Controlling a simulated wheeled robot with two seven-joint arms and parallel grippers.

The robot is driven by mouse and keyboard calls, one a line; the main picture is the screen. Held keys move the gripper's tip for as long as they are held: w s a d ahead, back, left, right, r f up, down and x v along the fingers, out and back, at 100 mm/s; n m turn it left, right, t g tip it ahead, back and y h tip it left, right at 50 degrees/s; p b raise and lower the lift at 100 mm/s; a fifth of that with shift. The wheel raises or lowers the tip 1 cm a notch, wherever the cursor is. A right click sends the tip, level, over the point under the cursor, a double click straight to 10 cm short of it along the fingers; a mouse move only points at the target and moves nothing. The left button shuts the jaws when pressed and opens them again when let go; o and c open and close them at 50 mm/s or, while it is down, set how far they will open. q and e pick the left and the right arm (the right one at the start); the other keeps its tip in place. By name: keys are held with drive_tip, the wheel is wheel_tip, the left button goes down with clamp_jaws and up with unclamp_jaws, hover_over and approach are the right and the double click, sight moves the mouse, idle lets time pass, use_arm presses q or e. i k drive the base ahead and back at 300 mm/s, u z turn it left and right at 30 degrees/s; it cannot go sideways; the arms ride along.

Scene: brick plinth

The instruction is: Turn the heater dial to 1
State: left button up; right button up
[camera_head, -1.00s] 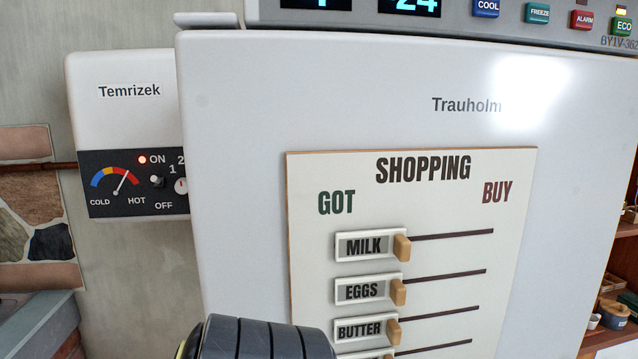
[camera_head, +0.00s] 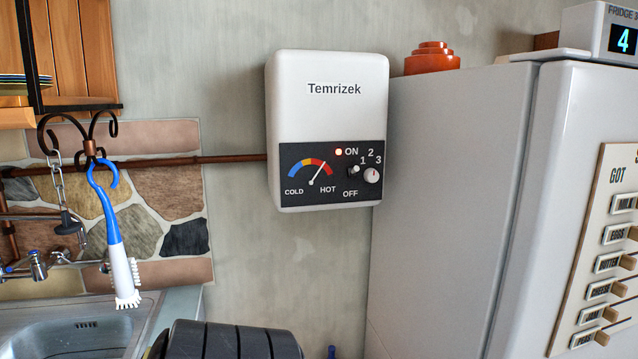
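The heater (camera_head: 328,118) is a white box marked Temrizek on the wall, left of the fridge. Its black panel (camera_head: 330,199) carries a small round white dial (camera_head: 372,175) at the right, with the numbers 1, 2 and 3 around its upper side. The dial's pointer is too small to read surely. A small switch (camera_head: 353,170) sits left of the dial, between ON and OFF. A red light (camera_head: 338,152) glows beside ON. Neither gripper shows; only a dark ribbed arm part of mine is at the bottom edge.
The white fridge (camera_head: 435,190) stands close at the heater's right, with a shopping board (camera_head: 590,260) on its door. A copper pipe (camera_head: 235,158) runs left from the heater. A blue and white brush (camera_head: 112,230) hangs over the sink (camera_head: 75,335). The wall below the heater is clear.

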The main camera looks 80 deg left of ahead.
sight(370, 174)
drive_tip(key=k, duration=0.35)
drive_tip(key=u, duration=2.75)
